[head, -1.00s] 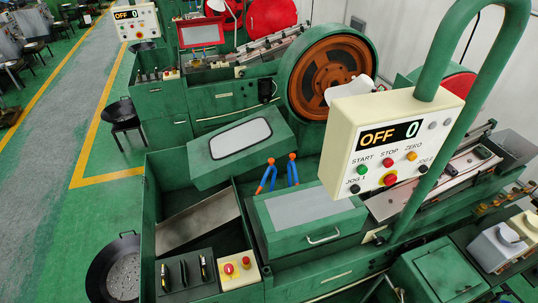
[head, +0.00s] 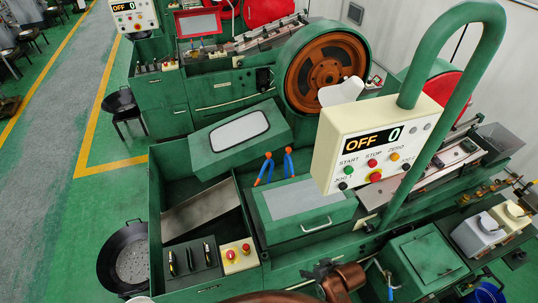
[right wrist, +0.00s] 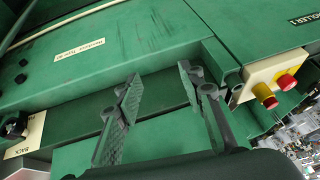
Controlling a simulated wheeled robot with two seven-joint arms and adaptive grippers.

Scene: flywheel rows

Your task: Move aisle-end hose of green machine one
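The near green machine (head: 205,277) carries two short hoses with blue stems and orange tips, standing between the open bin and the grey-topped lid. The left one, nearer the aisle, is this hose (head: 263,170); the other hose (head: 288,163) stands just right of it. My right gripper (head: 322,270) is low at the bottom centre, in front of the machine and well apart from the hoses. In the right wrist view its two fingers (right wrist: 160,105) are spread with nothing between them, over green machine panels. No hose shows there. My left gripper is not in view.
A control box reading OFF 0 (head: 372,150) hangs on a thick green pipe above the machine. A grey-topped lid (head: 300,222) lies right of the open bin. A red-and-yellow button panel (head: 238,257) is at the front. The aisle floor at left is clear beside a black pan (head: 125,258).

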